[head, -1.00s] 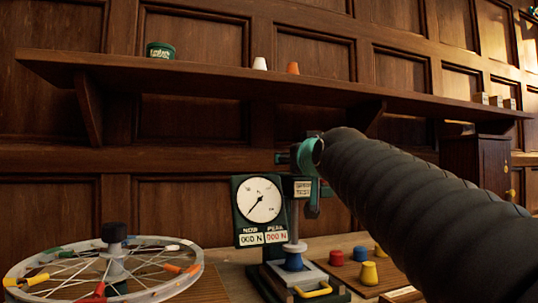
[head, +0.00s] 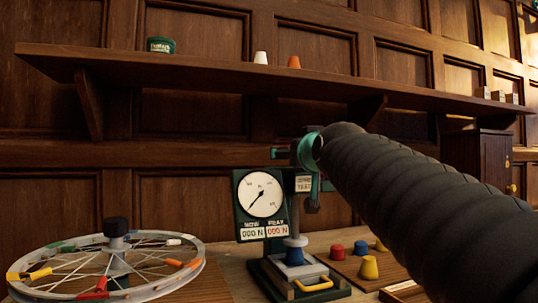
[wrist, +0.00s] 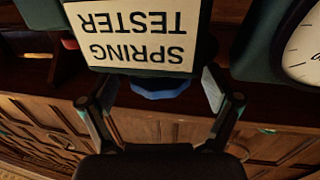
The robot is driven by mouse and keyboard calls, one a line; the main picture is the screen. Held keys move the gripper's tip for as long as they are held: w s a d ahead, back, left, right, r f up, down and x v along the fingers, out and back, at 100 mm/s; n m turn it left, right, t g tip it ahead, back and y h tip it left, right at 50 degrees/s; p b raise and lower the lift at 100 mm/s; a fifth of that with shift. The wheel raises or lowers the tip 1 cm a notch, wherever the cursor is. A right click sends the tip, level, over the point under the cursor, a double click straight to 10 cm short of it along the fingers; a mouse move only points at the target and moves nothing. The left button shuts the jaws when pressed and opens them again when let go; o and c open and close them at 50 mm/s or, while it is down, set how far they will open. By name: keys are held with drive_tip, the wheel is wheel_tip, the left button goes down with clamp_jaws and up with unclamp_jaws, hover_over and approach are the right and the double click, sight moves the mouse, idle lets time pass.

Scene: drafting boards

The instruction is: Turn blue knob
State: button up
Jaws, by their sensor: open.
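A green spring tester stands on the bench in the head view, with a white dial (head: 260,194) and a "SPRING TESTER" sign (head: 303,183). In the wrist view the sign (wrist: 137,38) is upside down. A blue knob (wrist: 160,90) with a scalloped edge shows partly past the sign's edge; the sign side hides the rest. My gripper (wrist: 160,90) is open, one finger on each side of the knob; I cannot tell whether they touch it. In the head view my dark arm hides most of the gripper and that knob. A blue piece (head: 294,257) sits low on the tester.
A spoked wheel (head: 60,285) with coloured clips lies on the left. Red, blue and yellow pegs (head: 369,268) stand right of the tester. A yellow handle (head: 313,285) is at its front. A wooden shelf (head: 220,82) runs above, and a cabinet (head: 480,160) stands at right.

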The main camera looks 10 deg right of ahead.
drive_tip(key=s, duration=1.2)
drive_tip(key=shift+d, duration=0.1)
